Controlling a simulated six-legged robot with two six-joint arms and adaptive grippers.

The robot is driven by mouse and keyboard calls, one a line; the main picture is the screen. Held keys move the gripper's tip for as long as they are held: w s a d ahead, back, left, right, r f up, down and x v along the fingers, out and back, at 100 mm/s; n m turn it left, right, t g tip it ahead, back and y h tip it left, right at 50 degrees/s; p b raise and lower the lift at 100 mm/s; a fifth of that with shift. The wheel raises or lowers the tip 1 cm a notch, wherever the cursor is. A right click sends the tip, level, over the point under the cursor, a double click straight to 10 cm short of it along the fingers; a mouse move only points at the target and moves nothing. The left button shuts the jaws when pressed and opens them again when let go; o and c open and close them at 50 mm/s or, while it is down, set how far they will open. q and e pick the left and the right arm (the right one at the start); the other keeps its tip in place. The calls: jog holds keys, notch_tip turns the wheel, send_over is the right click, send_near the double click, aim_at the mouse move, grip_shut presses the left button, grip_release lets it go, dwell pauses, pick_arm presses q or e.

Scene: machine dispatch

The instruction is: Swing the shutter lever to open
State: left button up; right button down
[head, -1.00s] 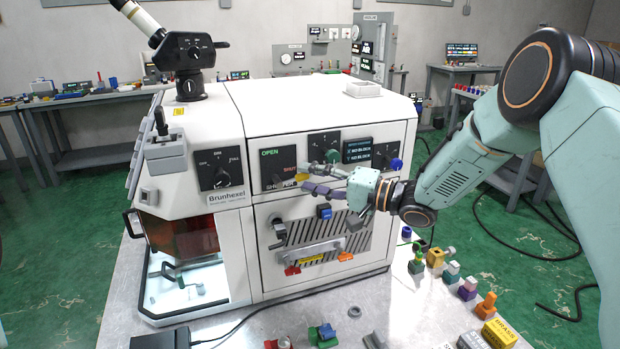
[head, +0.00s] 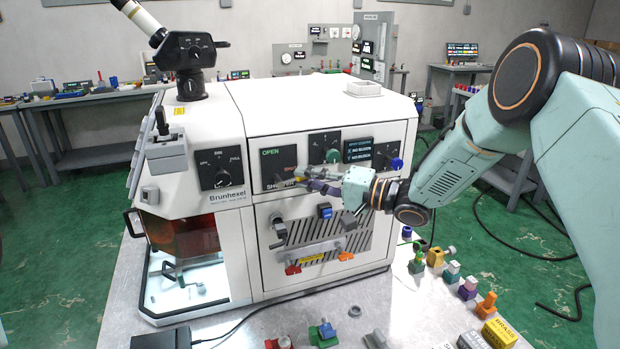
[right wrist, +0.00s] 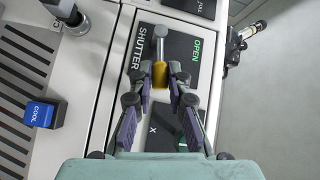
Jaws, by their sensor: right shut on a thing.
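The shutter panel (right wrist: 187,45) is a dark plate on the white machine, with a green OPEN mark at its upper left in the head view (head: 271,153) and SHUT at its right. The shutter lever (right wrist: 160,45) has a grey rod and a yellow grip. In the head view it points right from its pivot, toward the SHUT side. My right gripper (right wrist: 160,83) is shut on the yellow grip, one finger on each side; it also shows in the head view (head: 303,178). The fingers partly hide the lever and lettering there. My left gripper is not in view.
A knob panel (head: 221,168) sits left of the shutter panel. A green knob (head: 332,155), a small display (head: 371,151) and a blue knob (head: 396,163) lie to the right. Below are a blue COOL block (right wrist: 40,114) and a slotted plate. Several small parts stand on the bench.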

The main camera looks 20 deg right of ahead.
jog(key=r+n+h+p, duration=0.1)
jog(key=p, duration=0.1)
jog(key=a+r+n+g+h+p, duration=0.1)
jog(key=p, duration=0.1)
jog(key=r+n+g+h+p, duration=0.1)
jog(key=r+h+p, duration=0.1)
jog(key=p, duration=0.1)
jog(key=shift+w+a+n, duration=0.1)
jog(key=shift+a+n, duration=0.15)
jog(key=shift+n, duration=0.15)
jog(key=n+h, duration=0.1)
jog(key=a+r+h, duration=0.1)
jog(key=shift+a+n+h, duration=0.25)
jog(key=shift+n+h, duration=0.15)
jog(key=shift+a+r+n+g+h, duration=0.3)
jog(key=shift+a+n+h, duration=0.4)
jog(key=shift+h, duration=0.4)
jog(key=shift+a+r+n+g+h, duration=0.25)
jog(key=shift+a+n+h, duration=0.45)
jog(key=shift+h, duration=0.4)
jog(key=shift+a, duration=0.15)
